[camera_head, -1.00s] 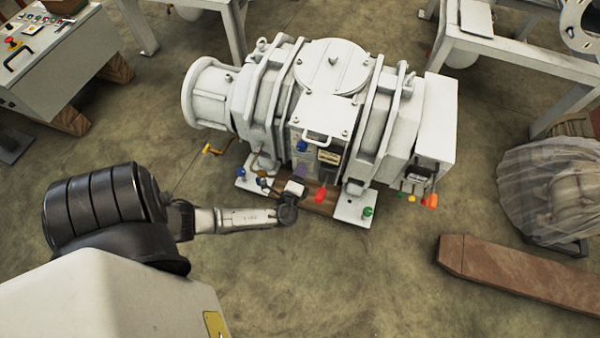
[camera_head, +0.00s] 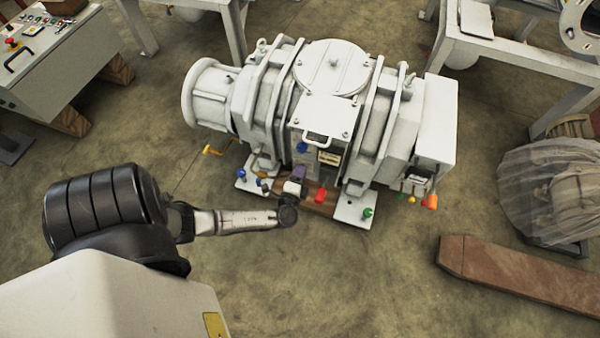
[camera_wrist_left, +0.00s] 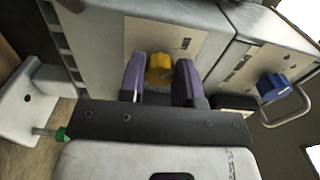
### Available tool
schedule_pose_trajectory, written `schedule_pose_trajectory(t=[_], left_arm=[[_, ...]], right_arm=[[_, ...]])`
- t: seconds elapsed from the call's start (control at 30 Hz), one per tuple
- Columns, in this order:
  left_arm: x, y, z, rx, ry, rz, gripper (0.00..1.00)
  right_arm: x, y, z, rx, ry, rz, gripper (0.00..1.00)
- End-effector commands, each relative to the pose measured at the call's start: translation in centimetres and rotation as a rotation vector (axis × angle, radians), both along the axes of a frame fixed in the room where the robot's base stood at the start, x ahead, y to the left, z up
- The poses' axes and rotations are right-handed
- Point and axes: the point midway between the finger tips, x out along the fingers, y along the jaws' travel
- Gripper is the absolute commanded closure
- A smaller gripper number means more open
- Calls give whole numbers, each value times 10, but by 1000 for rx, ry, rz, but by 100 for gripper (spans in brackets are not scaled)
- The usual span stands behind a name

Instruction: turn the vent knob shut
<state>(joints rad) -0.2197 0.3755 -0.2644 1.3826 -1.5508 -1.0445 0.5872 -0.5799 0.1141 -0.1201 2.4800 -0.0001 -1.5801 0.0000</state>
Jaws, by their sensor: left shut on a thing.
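A yellow knob (camera_wrist_left: 159,69) sits on a pale labelled panel (camera_wrist_left: 152,38) of the pump in the left wrist view; the label is too small to read. My left gripper (camera_wrist_left: 160,63) has its two purple fingers on either side of this knob, shut on it. In the head view my left gripper (camera_head: 298,173) is at the front of the white pump (camera_head: 325,112), low down, and it hides the yellow knob. My right gripper is in neither view.
A blue knob (camera_wrist_left: 273,87) is on the neighbouring panel, right of my gripper in the wrist view. A red part (camera_head: 320,195) and a green part (camera_head: 367,211) are close by. A brown beam (camera_head: 525,273) lies at the right. The floor in front is clear.

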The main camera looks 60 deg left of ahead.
Motion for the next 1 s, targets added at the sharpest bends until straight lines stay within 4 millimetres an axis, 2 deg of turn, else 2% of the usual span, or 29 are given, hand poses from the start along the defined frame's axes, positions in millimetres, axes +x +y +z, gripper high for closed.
schedule_pose_trajectory(t=[0.07, 0.1, 0.33, 0.67, 0.77, 1.0], left_arm=[[0, 0, 1, -1, -3, 0, 93], [0, 0, 1, -1, -2, 0, 65], [0, 0, 0, 0, -1, 0, 44], [-4, -4, 1, -1, 1, 0, 44], [-12, -12, 2, -1, 1, 0, 44], [-46, -45, 3, -2, 2, 0, 44]], right_arm=[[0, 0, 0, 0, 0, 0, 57], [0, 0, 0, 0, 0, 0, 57], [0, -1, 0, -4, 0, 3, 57], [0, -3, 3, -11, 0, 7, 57], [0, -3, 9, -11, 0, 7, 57], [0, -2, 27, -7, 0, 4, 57]])
